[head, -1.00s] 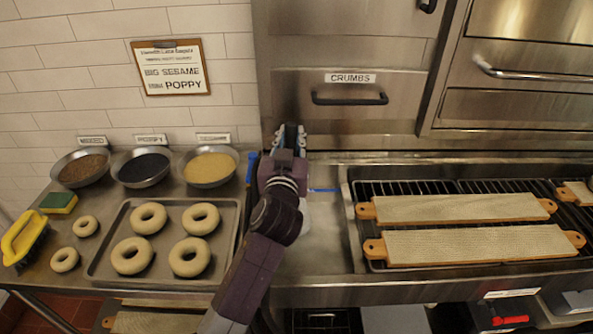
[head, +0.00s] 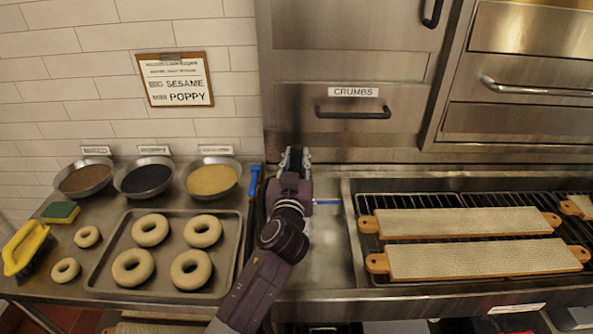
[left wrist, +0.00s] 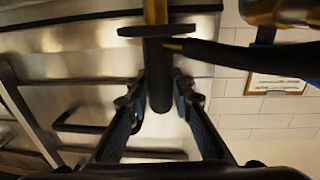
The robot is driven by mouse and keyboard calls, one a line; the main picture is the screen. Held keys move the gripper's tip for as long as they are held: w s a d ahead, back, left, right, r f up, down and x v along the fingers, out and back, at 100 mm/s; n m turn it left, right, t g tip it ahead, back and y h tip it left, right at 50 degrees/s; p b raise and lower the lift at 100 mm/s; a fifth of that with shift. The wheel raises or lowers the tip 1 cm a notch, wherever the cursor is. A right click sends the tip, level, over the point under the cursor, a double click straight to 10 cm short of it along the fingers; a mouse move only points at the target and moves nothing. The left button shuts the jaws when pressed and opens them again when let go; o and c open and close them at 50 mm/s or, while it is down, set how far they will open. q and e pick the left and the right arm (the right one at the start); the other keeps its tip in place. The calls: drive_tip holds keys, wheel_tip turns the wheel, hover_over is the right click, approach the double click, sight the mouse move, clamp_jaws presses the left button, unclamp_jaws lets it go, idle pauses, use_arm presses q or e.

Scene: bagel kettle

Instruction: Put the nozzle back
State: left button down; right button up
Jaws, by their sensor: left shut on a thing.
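My left gripper (head: 295,158) is in the middle of the head view, in front of the steel wall below the crumbs drawer. In the left wrist view the left gripper (left wrist: 158,92) has its two fingers on either side of a dark cylindrical part, which I take to be the nozzle (left wrist: 157,62), and is shut on it. A dark disc and a brass stem show above this part. A dark arm with a brass tip (left wrist: 215,52) comes in from the right, close to it. In the head view the gripper hides the nozzle. My right gripper is not in view.
The crumbs drawer (head: 352,113) is behind. Left stand a bagel tray (head: 232,262), several topping bowls, a sponge (head: 60,212) and a yellow-handled brush (head: 27,248). A blue handle (head: 253,181) lies left of my gripper. Right, covered boards (head: 470,222) lie on a grate.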

sight(297, 169)
use_arm(q)
wheel_tip(297, 169, down, 3)
drive_tip(key=shift+r, duration=0.1)
drive_tip(key=shift+f, duration=0.3)
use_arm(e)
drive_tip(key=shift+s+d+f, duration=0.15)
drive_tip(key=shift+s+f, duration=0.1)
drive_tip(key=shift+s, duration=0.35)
use_arm(q)
drive_tip(key=shift+f+b, duration=0.2)
drive_tip(key=shift+b, duration=0.3)
drive_tip(key=c, duration=1.7)
unclamp_jaws()
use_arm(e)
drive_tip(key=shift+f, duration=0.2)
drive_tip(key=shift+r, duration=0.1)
